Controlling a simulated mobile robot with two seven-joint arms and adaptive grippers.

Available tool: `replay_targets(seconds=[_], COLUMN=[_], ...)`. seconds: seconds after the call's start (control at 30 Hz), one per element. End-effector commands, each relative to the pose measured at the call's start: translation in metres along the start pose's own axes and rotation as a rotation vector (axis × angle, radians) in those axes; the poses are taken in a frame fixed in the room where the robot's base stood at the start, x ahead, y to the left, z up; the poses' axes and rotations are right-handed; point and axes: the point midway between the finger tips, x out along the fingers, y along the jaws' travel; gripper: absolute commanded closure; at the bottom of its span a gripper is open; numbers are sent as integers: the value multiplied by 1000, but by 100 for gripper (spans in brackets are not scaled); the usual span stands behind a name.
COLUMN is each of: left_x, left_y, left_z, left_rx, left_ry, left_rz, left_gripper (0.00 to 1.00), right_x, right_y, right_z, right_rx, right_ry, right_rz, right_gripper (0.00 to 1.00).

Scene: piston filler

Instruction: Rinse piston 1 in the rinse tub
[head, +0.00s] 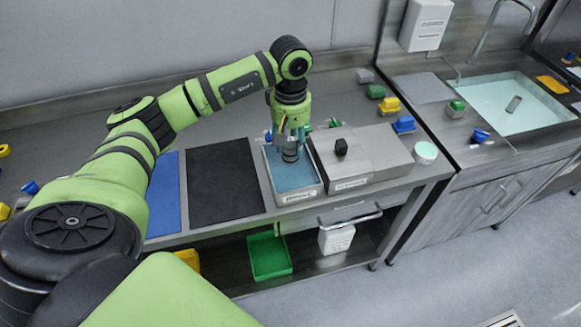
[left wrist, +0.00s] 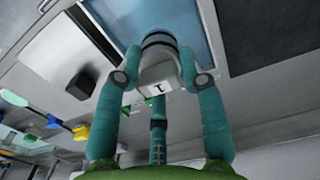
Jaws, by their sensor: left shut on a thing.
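My left gripper (head: 290,141) points down over the rinse tub (head: 300,195), a steel tub of blue liquid with a label on its front. The teal fingers of the left gripper (left wrist: 160,80) are shut around piston 1 (left wrist: 159,62), a grey cylinder with dark bands and a small white tag. In the head view the piston (head: 290,155) shows dark below the fingers, within the tub's outline. I cannot tell whether its lower end touches the liquid. The tub's blue inside (left wrist: 185,18) also shows behind the piston in the left wrist view. My right gripper is not in view.
A steel lidded tub with a black knob (head: 341,147) stands close to the right. A black mat (head: 224,180) and blue mat (head: 163,195) lie to the left. Coloured blocks, including a yellow one (head: 389,106), stand behind right. A sink (head: 490,100) is farther right.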

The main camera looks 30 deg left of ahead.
Motion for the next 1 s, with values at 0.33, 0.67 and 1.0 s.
replay_targets(seconds=[0.33,0.67,1.0], left_x=[-1,-8,-35], left_y=[0,0,0], left_z=[0,0,0], left_rx=[0,0,1], left_ry=[1,1,2], left_rz=[2,3,2], left_gripper=[100,100,100], right_x=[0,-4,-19], right_y=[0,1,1], right_z=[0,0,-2], right_rx=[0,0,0], right_ry=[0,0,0], right_rz=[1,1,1], right_gripper=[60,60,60])
